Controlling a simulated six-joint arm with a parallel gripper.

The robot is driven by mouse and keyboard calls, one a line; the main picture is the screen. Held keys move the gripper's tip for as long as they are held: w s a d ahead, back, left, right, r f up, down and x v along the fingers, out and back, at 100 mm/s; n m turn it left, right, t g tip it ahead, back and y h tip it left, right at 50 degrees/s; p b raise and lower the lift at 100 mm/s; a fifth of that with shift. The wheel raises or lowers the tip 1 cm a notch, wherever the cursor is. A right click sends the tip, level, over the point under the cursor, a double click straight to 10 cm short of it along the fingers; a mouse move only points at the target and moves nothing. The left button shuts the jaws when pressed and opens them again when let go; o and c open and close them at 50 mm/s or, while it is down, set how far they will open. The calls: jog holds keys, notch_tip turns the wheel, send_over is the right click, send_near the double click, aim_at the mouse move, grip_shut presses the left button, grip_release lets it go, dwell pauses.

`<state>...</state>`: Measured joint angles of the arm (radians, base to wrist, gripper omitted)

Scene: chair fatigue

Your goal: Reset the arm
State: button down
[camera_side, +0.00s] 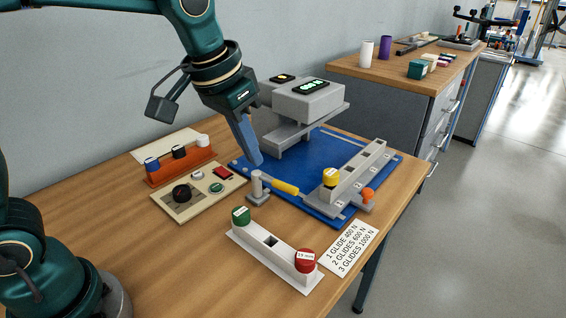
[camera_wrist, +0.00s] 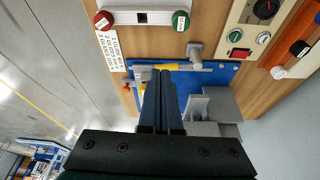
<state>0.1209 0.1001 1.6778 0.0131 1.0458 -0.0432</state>
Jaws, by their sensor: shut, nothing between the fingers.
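My gripper (camera_side: 258,160) is shut and empty. It points down over the blue base plate (camera_side: 321,135), close to the grey post and the yellow handle (camera_side: 285,187). In the wrist view its two dark fingers (camera_wrist: 169,75) lie side by side, over the blue plate. I cannot tell the exact height of the fingertips above the plate. The rest of my arm reaches in from the upper left in the side view.
A grey machine with a green-lit display (camera_side: 311,87) stands behind my gripper. A grey slotted rail (camera_side: 357,170) with a yellow knob (camera_side: 331,177) lies to the right. A white rack (camera_side: 272,257), control panel (camera_side: 198,190) and orange rack (camera_side: 181,169) surround it. Bare wood lies at front left.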

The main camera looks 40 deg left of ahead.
jog(key=s+a+f+t, duration=0.1)
jog(key=s, duration=0.6)
jog(key=s+a+f+n+t, duration=0.1)
jog(key=s+a, duration=0.1)
jog(key=s, duration=0.5)
jog(key=shift+a, duration=0.25)
